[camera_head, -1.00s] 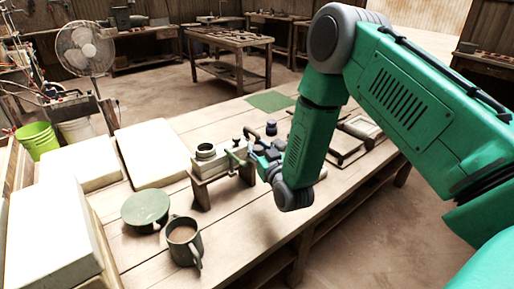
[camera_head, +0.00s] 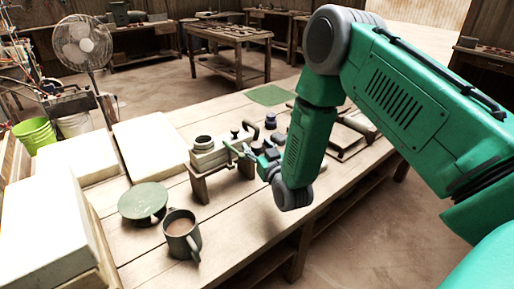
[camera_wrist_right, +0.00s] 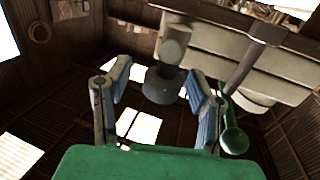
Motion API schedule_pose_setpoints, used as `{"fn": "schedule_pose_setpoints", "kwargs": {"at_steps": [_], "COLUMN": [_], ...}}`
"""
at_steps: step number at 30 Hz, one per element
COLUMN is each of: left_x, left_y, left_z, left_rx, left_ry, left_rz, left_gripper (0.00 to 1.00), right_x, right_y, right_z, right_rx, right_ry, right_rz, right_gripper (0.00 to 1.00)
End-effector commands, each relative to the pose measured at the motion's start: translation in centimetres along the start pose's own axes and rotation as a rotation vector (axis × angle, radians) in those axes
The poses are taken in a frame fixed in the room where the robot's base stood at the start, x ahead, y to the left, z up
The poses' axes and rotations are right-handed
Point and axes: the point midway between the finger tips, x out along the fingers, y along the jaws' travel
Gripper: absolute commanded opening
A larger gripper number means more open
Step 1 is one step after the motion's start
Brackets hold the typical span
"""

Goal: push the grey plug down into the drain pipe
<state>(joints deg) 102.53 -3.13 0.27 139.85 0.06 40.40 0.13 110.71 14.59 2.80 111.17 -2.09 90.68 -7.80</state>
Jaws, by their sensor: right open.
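A grey block with a round dark-rimmed collar (camera_head: 203,143), which looks like the drain pipe's mouth, stands on a small wooden stand (camera_head: 200,187) on the bench. A dark grey round knob-like piece (camera_wrist_right: 162,86), probably the grey plug, projects from the block in the right wrist view. My right gripper (camera_wrist_right: 163,88) is open, with blue-padded fingers on either side of this piece and gaps beside it. In the head view my right gripper (camera_head: 246,154) is at the block's right end, and its fingertips are hard to make out. My left gripper is not in view.
A green lever with a round end (camera_wrist_right: 233,138) is close beside my right finger in the wrist view. A mug (camera_head: 181,236), a green disc (camera_head: 143,202) and pale slabs (camera_head: 150,148) are left of the stand.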

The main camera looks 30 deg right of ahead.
Motion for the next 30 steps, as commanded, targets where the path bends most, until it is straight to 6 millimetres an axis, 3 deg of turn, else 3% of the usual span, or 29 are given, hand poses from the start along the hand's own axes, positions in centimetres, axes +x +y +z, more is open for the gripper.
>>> {"fn": "schedule_pose_setpoints", "kwargs": {"at_steps": [5,15,21,30], "left_x": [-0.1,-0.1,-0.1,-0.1], "left_y": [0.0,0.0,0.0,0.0], "left_z": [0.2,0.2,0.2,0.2], "left_rx": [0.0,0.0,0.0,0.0], "left_ry": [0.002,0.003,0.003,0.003], "left_rz": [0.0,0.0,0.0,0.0], "left_gripper": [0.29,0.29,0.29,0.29], "right_x": [-1.0,-7.9,-10.8,-11.8], "right_y": [0.0,0.1,0.1,0.1], "right_z": [0.0,0.2,0.3,0.2], "right_rx": [0.001,0.001,0.001,0.001], "right_ry": [-0.002,-0.006,-0.005,-0.002], "right_rz": [-0.001,-0.001,0.0,0.0], "right_gripper": [0.49,0.49,0.49,0.49]}}
